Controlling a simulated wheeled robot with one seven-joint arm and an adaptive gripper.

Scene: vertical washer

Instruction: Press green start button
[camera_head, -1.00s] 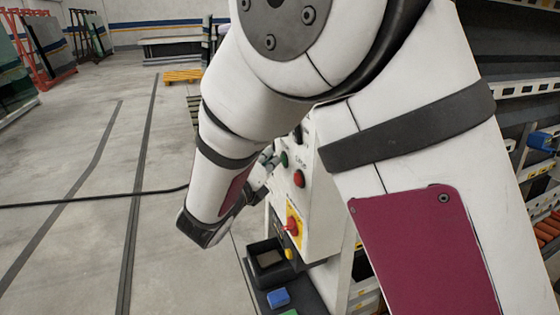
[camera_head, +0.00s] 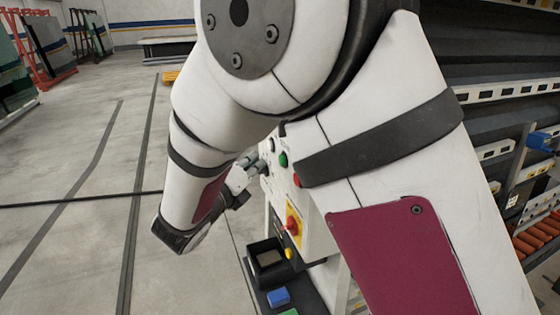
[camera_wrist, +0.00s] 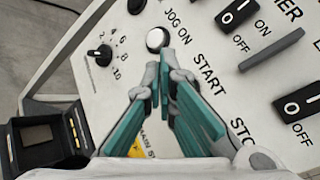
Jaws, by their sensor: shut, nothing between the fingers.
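The green button (camera_head: 283,160) is on the white sloping control panel (camera_head: 312,238) in the head view, with a red button (camera_head: 297,181) below it, partly covered by my arm. My gripper (camera_head: 256,163) is just left of the green button in that view; contact cannot be told. In the wrist view my teal-sided fingers (camera_wrist: 164,88) are shut and empty, over the panel beside the START label (camera_wrist: 208,75). A white round button (camera_wrist: 158,38) by JOG ON lies just beyond the tips. No green button shows there; the fingers hide part of the panel.
A red knob on a yellow plate (camera_head: 292,225) is lower on the panel. The wrist view shows black rocker switches (camera_wrist: 238,12) at right and a black dial (camera_wrist: 102,53) at left. A black bin (camera_head: 265,262) stands below. Open floor is at left.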

